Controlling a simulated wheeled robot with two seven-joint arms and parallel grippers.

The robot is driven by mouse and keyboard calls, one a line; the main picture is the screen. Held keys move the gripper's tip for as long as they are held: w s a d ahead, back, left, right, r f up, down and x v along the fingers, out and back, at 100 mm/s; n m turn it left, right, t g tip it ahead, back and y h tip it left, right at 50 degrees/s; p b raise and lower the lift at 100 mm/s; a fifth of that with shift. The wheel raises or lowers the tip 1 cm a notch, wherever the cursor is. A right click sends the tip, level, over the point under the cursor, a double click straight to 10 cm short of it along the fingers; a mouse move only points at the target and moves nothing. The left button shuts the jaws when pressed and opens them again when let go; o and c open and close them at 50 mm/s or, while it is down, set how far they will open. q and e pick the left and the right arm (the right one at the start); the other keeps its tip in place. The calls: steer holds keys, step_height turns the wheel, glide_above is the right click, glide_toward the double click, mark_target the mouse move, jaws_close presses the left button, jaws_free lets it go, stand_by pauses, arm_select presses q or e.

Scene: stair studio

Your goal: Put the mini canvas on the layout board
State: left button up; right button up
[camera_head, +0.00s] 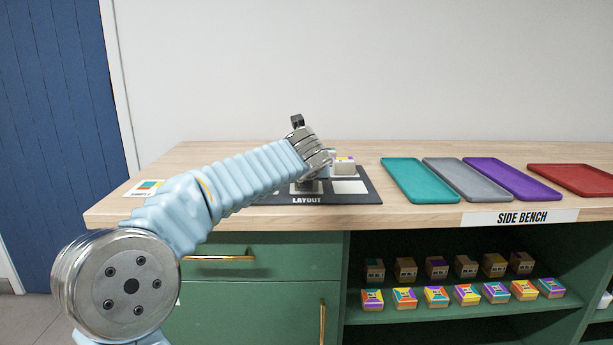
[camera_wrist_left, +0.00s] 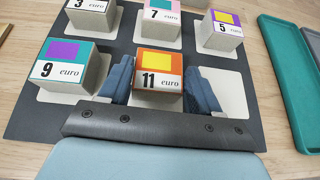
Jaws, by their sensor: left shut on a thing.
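My left gripper (camera_wrist_left: 158,84) is shut on an orange mini canvas (camera_wrist_left: 160,62) with a yellow square on top and "11 euro" on its front. The canvas is upright over the middle front white pad of the dark layout board (camera_wrist_left: 35,120); I cannot tell whether it touches the pad. In the head view the board (camera_head: 362,198) lies on the bench, and my left arm hides the gripper and held canvas. My right gripper is not in view.
Canvases marked 9 (camera_wrist_left: 68,70), 3 (camera_wrist_left: 92,13), 7 (camera_wrist_left: 158,14) and 5 (camera_wrist_left: 220,30) stand on other pads. The front right pad (camera_wrist_left: 232,95) is bare. Teal (camera_head: 420,180), grey (camera_head: 464,178), purple (camera_head: 512,180) and red (camera_head: 575,179) trays lie right.

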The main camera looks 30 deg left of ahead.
arm_select(q)
steer(key=o, duration=1)
steer(key=shift+f, duration=0.1)
steer(key=shift+o, duration=0.2)
steer(key=shift+r, duration=0.3)
steer(key=v, duration=1.2)
steer(key=shift+f, duration=0.15)
steer(key=shift+s, duration=0.1)
